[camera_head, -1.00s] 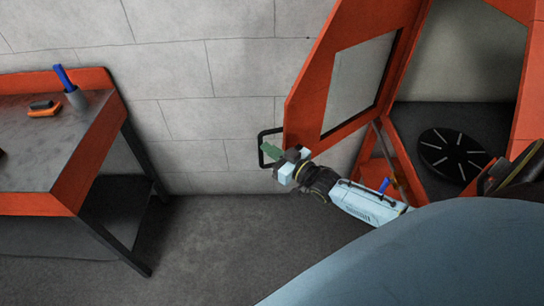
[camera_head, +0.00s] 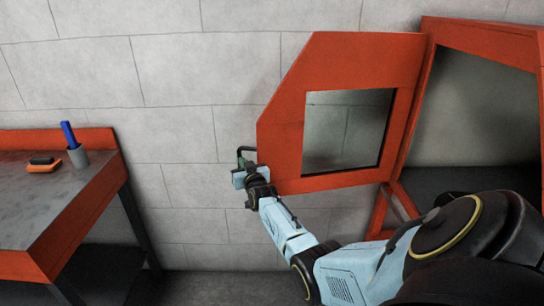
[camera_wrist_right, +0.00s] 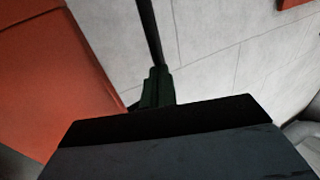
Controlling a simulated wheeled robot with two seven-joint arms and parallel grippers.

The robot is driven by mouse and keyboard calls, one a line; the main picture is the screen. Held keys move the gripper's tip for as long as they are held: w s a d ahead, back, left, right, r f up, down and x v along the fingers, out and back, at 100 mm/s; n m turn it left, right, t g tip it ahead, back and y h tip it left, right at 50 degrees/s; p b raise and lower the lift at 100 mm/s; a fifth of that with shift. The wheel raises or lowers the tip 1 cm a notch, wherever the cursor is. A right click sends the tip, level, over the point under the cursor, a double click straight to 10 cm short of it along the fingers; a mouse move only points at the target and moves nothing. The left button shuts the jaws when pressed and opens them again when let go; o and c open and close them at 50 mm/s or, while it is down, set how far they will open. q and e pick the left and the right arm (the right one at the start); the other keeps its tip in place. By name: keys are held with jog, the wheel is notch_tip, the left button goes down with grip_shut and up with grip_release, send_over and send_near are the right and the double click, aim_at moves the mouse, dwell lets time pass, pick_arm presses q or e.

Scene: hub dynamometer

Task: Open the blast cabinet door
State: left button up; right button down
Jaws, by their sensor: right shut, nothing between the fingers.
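The orange blast cabinet door (camera_head: 283,125), with its window (camera_head: 345,130), stands wide open, swung out to the left from the cabinet (camera_head: 482,35). Its black handle (camera_head: 246,150) is at the door's free left edge; a dark bar, seemingly the handle (camera_wrist_right: 147,30), also shows in the right wrist view. My right gripper (camera_head: 241,163) is at the handle; its fingers (camera_wrist_right: 157,88) look close to the bar. The gripper is shut with nothing between the fingers. The exact contact with the handle is hidden. My left gripper is not in view.
An orange-edged workbench (camera_head: 90,200) stands at the left, with a grey cup (camera_head: 78,157) holding a blue-handled tool and an orange-and-black brush (camera_head: 43,166). A block wall (camera_head: 180,90) is behind the door. My right arm covers the lower right.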

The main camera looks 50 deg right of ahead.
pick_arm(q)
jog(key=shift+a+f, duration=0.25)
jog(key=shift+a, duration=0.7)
pick_arm(e)
jog(key=shift+w+d, duration=0.3)
jog(key=shift+w, duration=0.05)
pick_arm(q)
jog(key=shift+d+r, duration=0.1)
